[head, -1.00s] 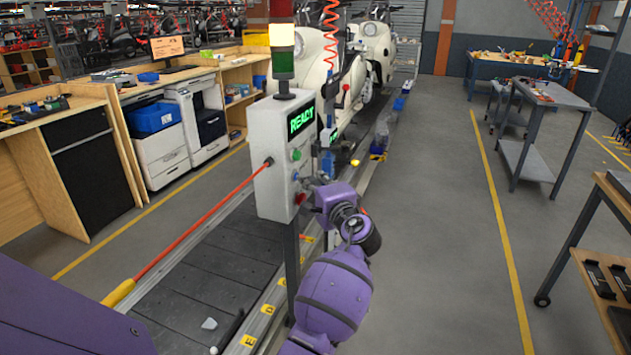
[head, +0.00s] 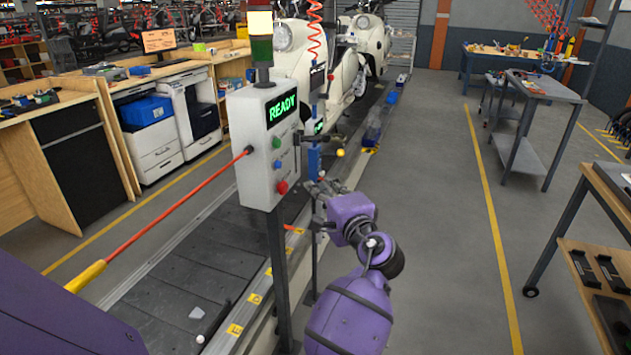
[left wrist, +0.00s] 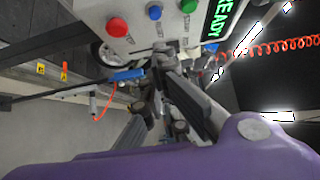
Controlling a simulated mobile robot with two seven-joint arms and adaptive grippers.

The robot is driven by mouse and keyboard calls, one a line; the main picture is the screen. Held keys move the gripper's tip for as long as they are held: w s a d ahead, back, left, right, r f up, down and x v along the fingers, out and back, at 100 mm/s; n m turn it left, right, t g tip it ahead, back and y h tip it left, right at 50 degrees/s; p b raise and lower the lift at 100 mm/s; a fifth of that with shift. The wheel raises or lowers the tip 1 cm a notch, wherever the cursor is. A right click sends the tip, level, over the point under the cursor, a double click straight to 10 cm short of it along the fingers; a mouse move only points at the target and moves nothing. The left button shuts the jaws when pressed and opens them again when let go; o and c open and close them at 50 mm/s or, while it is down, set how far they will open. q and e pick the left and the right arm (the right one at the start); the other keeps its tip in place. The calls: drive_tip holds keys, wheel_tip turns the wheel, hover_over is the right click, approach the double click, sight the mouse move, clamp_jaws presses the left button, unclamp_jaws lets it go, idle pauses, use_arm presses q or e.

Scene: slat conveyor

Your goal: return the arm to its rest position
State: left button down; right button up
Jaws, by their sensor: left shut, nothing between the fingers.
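My left gripper (head: 320,188) is at the end of my purple arm. It is beside the right side of a grey control box on a post (head: 262,165), close to the red button (head: 281,187) but apart from it. In the left wrist view its dark fingers (left wrist: 163,62) come together below the box and hold nothing. The box also shows a blue button (head: 277,166), a green button (head: 276,143) and a lit green READY display (head: 282,108). My right gripper is in neither view.
A slat conveyor (head: 190,265) runs past the post, with cream scooters (head: 300,55) at the back. A red rod with a yellow end (head: 165,215) reaches the box. Grey floor (head: 435,200) is free to the right, up to a workbench (head: 610,190).

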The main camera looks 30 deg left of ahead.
use_arm(q)
drive_tip(key=shift+s+d, duration=0.25)
drive_tip(key=shift+d, duration=0.15)
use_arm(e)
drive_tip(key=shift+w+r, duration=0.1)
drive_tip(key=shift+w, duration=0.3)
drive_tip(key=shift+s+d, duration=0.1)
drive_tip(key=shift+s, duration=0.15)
